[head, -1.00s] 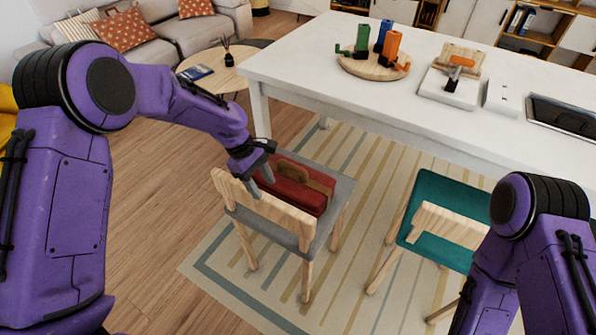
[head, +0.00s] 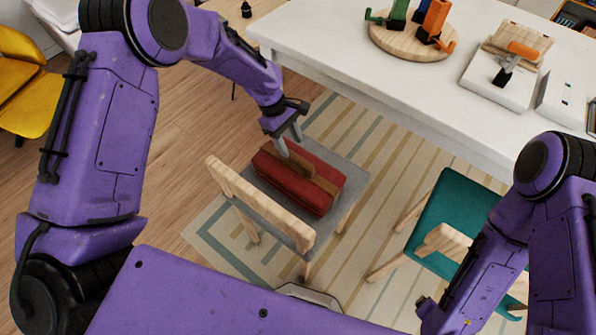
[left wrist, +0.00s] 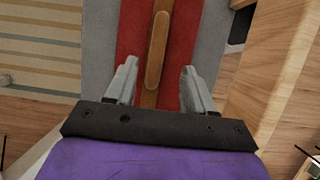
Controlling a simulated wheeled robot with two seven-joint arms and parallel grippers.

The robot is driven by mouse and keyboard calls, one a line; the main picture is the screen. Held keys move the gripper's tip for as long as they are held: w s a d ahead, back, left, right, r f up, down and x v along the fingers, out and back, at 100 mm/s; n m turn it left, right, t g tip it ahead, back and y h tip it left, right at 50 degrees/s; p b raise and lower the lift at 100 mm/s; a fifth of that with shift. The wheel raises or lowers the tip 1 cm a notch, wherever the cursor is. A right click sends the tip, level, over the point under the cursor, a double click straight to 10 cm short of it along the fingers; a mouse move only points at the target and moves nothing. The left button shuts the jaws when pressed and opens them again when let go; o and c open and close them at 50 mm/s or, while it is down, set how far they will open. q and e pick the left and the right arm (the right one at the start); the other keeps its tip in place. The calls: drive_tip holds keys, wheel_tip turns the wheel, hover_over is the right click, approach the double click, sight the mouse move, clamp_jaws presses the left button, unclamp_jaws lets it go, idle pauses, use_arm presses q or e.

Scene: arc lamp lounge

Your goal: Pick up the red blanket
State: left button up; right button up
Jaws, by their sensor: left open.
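The red blanket (head: 285,187) is a folded bundle with a brown strap and handle (head: 312,182) along its top. It lies on the grey seat of a wooden chair (head: 348,178). My left gripper (head: 289,142) is open and points down at the bundle's far edge. In the left wrist view the two fingers (left wrist: 159,70) stand apart on either side of the brown handle (left wrist: 157,45), with the red blanket (left wrist: 130,40) below them. I cannot tell whether the fingers touch it. My right gripper is out of view; only parts of that arm show.
A teal chair (head: 450,205) stands to the right. The wooden chair's backrest (head: 255,205) rises on the near side of the blanket.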

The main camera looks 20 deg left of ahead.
sight(297, 156)
use_arm(q)
drive_tip(key=x, duration=0.2)
drive_tip(key=p+x, duration=0.1)
drive_tip(key=x, duration=0.3)
drive_tip(key=shift+w+p, duration=0.35)
drive_tip(key=shift+s+r, duration=0.1)
drive_tip(key=shift+s, duration=0.15)
drive_tip(key=shift+c, duration=0.6)
drive_tip(key=shift+w, duration=0.1)
clamp_jaws()
